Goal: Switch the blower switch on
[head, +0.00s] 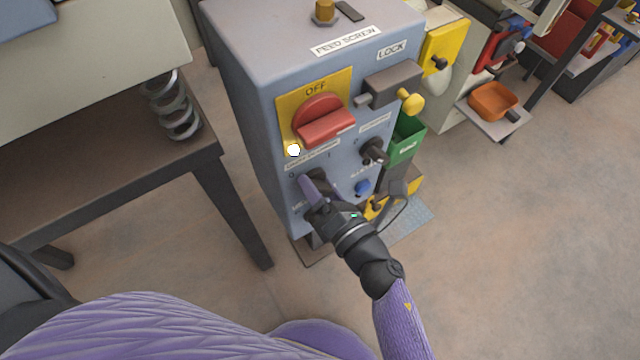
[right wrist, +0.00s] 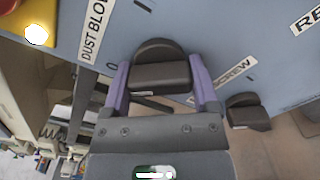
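The blower switch is a black rotary knob with a raised bar (right wrist: 160,76) on the blue-grey cabinet front, beside a label starting "DUST BLOW" (right wrist: 97,30). In the head view the knob (head: 316,175) is partly hidden by my right gripper. My right gripper (head: 308,192) is at the knob, low on the cabinet face. In the right wrist view its two purple fingers (right wrist: 161,85) stand apart, one on each side of the knob, close to the bar's ends. I cannot tell whether they touch it. A "0" mark shows near the left finger. My left gripper is not in view.
A large red OFF switch (head: 322,122) on a yellow plate sits above, with a lit white lamp (head: 293,150). Another black knob (head: 374,151) and a blue button (head: 362,187) are close by on the right. A dark table (head: 110,190) stands left of the cabinet.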

